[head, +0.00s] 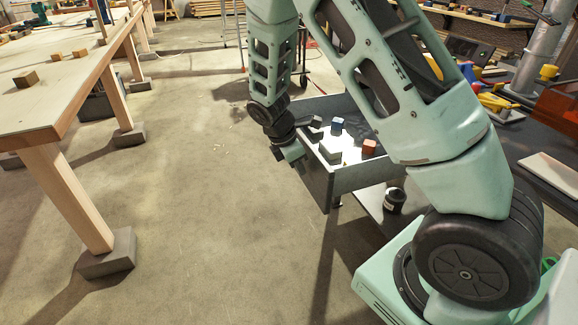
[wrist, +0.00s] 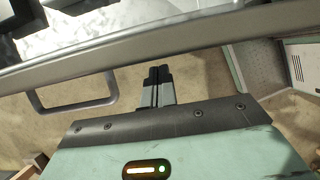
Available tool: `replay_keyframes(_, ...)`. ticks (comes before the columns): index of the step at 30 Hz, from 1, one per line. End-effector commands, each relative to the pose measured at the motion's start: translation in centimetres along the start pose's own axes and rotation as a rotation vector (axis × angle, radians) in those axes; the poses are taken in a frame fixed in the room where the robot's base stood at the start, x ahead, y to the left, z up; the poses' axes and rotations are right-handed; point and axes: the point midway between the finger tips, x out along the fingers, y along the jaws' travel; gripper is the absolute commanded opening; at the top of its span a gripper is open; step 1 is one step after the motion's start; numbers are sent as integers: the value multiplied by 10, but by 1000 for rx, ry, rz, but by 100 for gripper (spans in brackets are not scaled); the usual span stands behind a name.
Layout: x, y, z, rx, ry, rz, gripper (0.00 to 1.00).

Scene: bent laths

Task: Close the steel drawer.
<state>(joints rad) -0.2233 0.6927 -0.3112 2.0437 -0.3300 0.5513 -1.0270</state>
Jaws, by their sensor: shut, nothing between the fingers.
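The steel drawer (head: 345,178) stands pulled out in the middle of the head view, with small blocks lying inside. Its grey front edge (wrist: 150,45) crosses the top of the wrist view, and a bar handle (wrist: 72,105) shows on its face to the left of my fingers. My gripper (head: 303,167) is at the outer side of the drawer front. In the wrist view my gripper (wrist: 158,75) is shut and empty, its fingertips close to the drawer's front. I cannot tell whether they touch it. My arm hides part of the drawer and what holds it.
Inside the drawer are a blue block (head: 337,126) and a red-brown block (head: 369,147). A black cup-like item (head: 395,200) stands below the drawer. A wooden workbench (head: 60,95) runs along the left. The concrete floor (head: 200,170) between is clear.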

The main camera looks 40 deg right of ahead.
Motion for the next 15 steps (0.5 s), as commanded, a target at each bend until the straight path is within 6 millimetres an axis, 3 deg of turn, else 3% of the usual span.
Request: replay_keyframes(15, 2, 0, 6, 0, 0, -1, 0)
